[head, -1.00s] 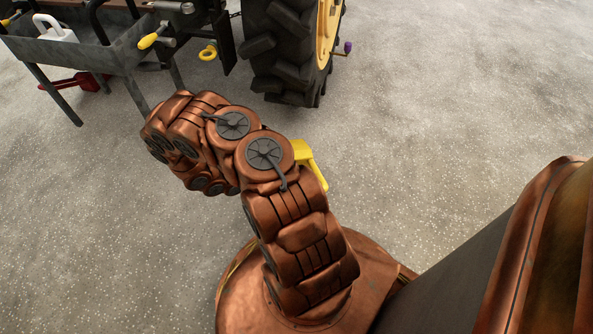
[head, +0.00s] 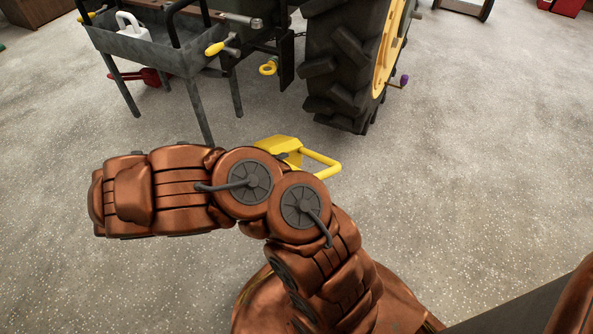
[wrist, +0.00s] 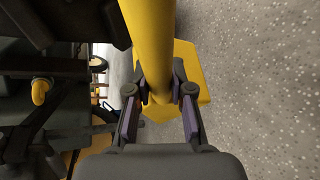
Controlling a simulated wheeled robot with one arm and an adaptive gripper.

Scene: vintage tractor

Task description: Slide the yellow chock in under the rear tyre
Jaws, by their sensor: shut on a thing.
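The yellow chock (head: 283,148) with its bar handle (head: 322,160) shows just beyond my bent arm in the head view, partly hidden by it. The rear tyre (head: 340,75), black with deep lugs and a yellow wheel, stands on the floor beyond the chock, with open floor between them in the picture. My gripper is hidden in the head view. In the wrist view my gripper (wrist: 158,100) is shut on the chock's yellow handle (wrist: 150,40), with the chock's body (wrist: 195,75) beyond the fingers. Whether the chock touches the floor I cannot tell.
A grey tray stand (head: 165,50) on thin legs stands left of the tyre, with a yellow-handled tool (head: 217,47) sticking out. A yellow ring (head: 268,68) hangs between stand and tyre. A purple knob (head: 404,81) projects at the wheel. The floor (head: 460,170) right is clear.

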